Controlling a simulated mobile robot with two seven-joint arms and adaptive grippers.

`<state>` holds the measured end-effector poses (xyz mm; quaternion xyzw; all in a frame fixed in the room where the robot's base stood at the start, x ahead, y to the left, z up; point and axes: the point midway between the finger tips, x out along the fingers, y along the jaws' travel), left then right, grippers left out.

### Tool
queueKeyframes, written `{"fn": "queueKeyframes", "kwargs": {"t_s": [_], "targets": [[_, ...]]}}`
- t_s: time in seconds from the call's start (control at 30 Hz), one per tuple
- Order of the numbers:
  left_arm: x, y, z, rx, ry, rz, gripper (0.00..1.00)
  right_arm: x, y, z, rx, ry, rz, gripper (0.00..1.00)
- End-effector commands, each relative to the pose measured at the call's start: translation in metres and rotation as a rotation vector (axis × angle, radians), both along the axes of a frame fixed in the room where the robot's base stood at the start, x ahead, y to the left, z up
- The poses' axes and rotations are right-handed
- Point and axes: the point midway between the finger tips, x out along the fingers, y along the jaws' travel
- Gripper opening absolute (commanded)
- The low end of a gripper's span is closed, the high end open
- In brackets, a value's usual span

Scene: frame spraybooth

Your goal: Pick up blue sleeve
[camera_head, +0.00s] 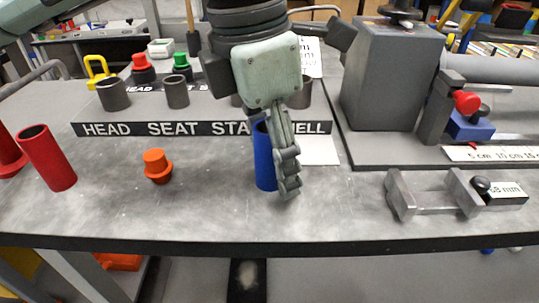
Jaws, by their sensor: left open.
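The blue sleeve (264,168) is an upright blue tube on the grey workbench, in the middle of the head view. My left gripper (288,178) reaches down from above, right at the sleeve, and is open. One finger hangs in front of the sleeve's right side and hides part of it. The other finger is mostly hidden, so I cannot tell whether either finger touches the sleeve. My right gripper does not show.
A red tube (47,158) and an orange plug (157,167) are to the left. A metal gauge block (432,195) and a grey machine (390,75) are to the right. The bench's front edge (270,246) is near.

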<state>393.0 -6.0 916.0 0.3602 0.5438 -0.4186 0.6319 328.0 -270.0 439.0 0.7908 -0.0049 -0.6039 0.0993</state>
Motion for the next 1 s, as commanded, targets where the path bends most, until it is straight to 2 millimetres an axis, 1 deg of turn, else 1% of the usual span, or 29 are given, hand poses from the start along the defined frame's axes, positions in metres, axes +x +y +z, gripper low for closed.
{"fn": "queueKeyframes", "kwargs": {"t_s": [0.07,0.17,0.5,0.53,0.83,1.0], "targets": [[0.0,0.0,0.0,0.0,0.0,0.0,0.55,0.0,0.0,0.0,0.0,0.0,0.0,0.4],[0.0,0.0,0.0,0.0,0.0,0.0,0.44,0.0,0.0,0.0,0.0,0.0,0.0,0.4],[0.0,0.0,0.001,-0.001,0.0,0.0,0.02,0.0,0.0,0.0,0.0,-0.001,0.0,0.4],[0.0,0.0,0.001,-0.001,0.0,0.0,0.0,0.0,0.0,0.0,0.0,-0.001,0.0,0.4],[0.0,0.0,0.004,-0.002,-0.001,0.001,0.0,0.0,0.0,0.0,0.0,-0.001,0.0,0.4],[0.001,0.0,0.019,-0.002,-0.003,0.0,0.0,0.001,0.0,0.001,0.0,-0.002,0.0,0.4]]}}
